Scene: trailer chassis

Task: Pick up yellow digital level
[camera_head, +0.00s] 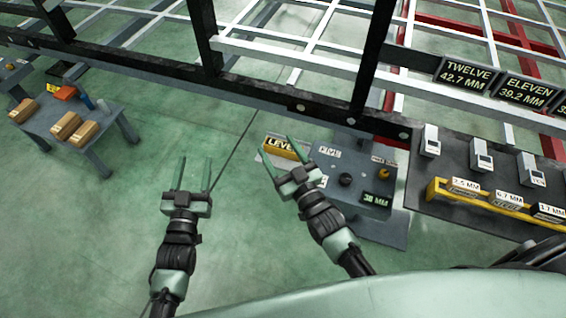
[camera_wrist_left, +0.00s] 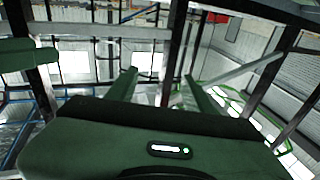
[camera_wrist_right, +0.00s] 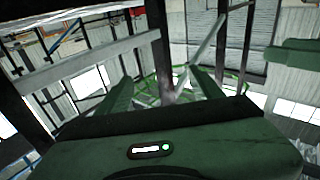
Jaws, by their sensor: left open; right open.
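The yellow level (camera_head: 284,147), marked "LEVEL", lies on the left part of a small grey table in the head view. My right gripper (camera_head: 280,158) is open and empty; in this view its fingers overlap the level's place, but I cannot tell the height between them. My left gripper (camera_head: 190,175) is open and empty, to the left of the table, over the green floor. The wrist views show only the open fingers of the left gripper (camera_wrist_left: 160,88) and the right gripper (camera_wrist_right: 160,90) against the hall; the level is not in them.
The grey table (camera_head: 385,228) also bears a dark round part, a yellow knob and a "38 MM" display (camera_head: 376,200). A dark panel (camera_head: 455,150) with gauges and a yellow rack (camera_head: 480,203) stands right. A bench (camera_head: 90,125) with boxes stands left. Black chassis beams (camera_head: 270,95) cross behind.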

